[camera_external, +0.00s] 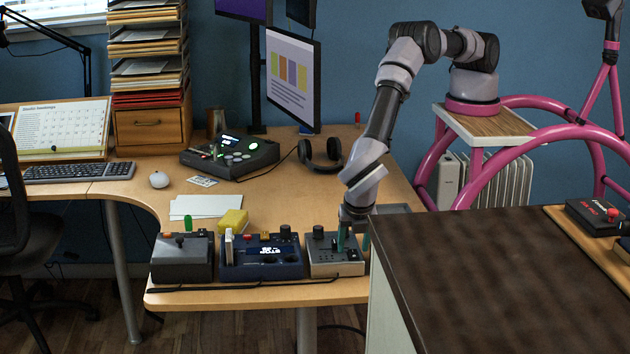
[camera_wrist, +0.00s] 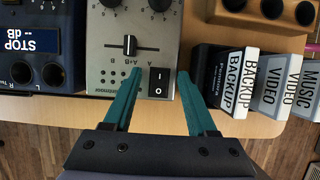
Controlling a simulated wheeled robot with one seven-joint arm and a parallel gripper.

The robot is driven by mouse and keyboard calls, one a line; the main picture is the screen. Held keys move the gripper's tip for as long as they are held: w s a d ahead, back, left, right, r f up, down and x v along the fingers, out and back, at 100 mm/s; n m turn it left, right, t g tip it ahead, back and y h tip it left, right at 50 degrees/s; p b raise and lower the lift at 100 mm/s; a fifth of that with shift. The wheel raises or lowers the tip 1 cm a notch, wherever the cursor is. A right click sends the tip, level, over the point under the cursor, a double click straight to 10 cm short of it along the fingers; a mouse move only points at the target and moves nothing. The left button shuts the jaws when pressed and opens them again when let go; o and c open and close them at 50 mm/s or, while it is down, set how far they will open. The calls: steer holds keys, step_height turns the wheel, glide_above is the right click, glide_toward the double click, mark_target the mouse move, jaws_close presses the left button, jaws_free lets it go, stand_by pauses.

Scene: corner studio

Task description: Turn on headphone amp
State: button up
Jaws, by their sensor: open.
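A silver-grey box with knobs, which may be the headphone amp, sits near the desk's front edge in the external view (camera_external: 336,262) and fills the top middle of the wrist view (camera_wrist: 112,50). Its label is too small to read. In the wrist view it has a slider marked A/B and a black rocker switch (camera_wrist: 159,82) marked I and O; I cannot tell which side is pressed. My gripper (camera_external: 353,241) is open and points down over the box's right part. In the wrist view my gripper's teal fingertips (camera_wrist: 158,74) stand either side of the switch, with nothing between them gripped.
A dark blue box (camera_wrist: 50,42) stands close left of the silver one. Several labelled cases (camera_wrist: 220,83) stand close to the right, below a holder with round holes (camera_wrist: 270,10). Headphones (camera_external: 322,154) and a black console (camera_external: 230,158) lie farther back. A dark-topped counter (camera_external: 500,270) is right.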

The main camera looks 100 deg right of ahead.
mark_target(353, 254)
jaws_close()
steer(key=shift+w+d+y, duration=0.1)
steer(key=shift+d+y, duration=0.15)
steer(key=shift+y, duration=0.15)
steer(key=shift+d+y, duration=0.15)
steer(key=shift+y, duration=0.85)
jaws_free()
step_height(353, 254, up, 11)
steer(key=a, duration=0.1)
steer(key=shift+a+f, duration=0.2)
steer(key=shift+a, duration=0.05)
